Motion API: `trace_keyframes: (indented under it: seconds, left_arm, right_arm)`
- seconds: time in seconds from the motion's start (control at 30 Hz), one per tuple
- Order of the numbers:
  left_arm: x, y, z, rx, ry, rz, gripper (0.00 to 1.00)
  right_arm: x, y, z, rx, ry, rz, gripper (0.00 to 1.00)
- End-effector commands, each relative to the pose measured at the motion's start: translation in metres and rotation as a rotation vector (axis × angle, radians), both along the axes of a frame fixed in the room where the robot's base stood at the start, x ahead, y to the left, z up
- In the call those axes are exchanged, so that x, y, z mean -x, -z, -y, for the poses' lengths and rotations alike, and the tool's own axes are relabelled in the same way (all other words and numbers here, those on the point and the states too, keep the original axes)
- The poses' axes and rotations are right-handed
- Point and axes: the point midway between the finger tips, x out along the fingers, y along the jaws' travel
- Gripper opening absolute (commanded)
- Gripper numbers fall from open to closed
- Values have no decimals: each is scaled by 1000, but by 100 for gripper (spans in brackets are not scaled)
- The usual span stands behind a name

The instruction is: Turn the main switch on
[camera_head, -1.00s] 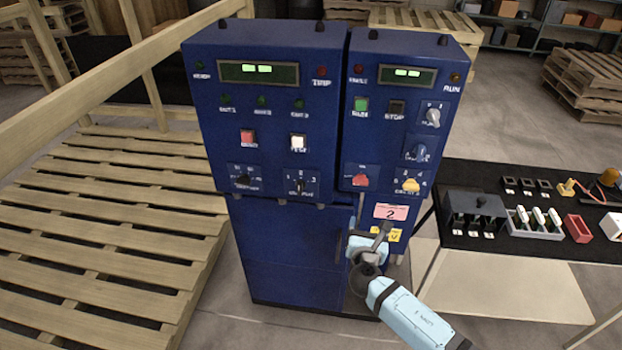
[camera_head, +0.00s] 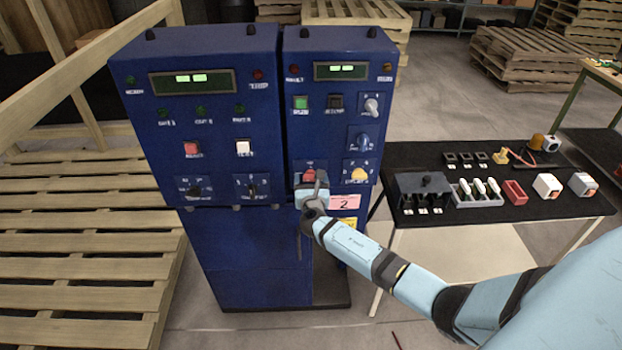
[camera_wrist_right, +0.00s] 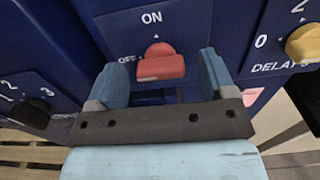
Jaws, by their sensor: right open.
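The main switch is a red rotary knob (camera_wrist_right: 160,64) on the blue panel, with ON printed above it and OFF to its left in the right wrist view. Its handle bar lies nearly level. In the head view the red knob (camera_head: 309,175) shows just above my right gripper (camera_head: 314,184). In the right wrist view my right gripper (camera_wrist_right: 156,80) is open, with one blue finger on each side of the knob and a gap on both sides. My left gripper is in no view.
The blue cabinet (camera_head: 240,255) carries other knobs, buttons and displays. A yellow knob (camera_wrist_right: 303,44) sits to the right of the red one. A black table (camera_head: 460,215) with parts stands at right. A wooden pallet (camera_head: 80,230) lies at left.

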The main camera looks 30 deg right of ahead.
Motion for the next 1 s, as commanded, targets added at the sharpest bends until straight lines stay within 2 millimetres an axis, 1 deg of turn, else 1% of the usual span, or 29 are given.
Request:
trace_keyframes:
  seconds: [0.13, 0.37, 0.4, 0.57, 0.6, 0.63, 0.83, 1.0]
  left_arm:
    - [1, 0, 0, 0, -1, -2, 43]
    - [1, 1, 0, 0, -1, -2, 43]
    - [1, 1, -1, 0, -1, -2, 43]
    - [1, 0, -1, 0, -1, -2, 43]
    - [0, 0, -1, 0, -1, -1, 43]
    - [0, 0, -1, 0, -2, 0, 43]
    - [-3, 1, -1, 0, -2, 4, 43]
    - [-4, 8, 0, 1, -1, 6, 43]
  right_arm:
    - [-6, 0, 4, 0, 0, 0, 77]
    - [-7, 0, 4, 0, 0, 0, 77]
    - [-7, 0, 4, 0, 0, 0, 74]
    - [-7, 0, 4, 0, 0, 0, 38]
    - [-7, 0, 4, -1, 0, -1, 28]
    - [-7, 0, 4, 0, 0, 0, 27]
    - [-6, 1, 4, -9, 0, 4, 27]
    - [-6, 3, 4, -51, 0, 31, 27]
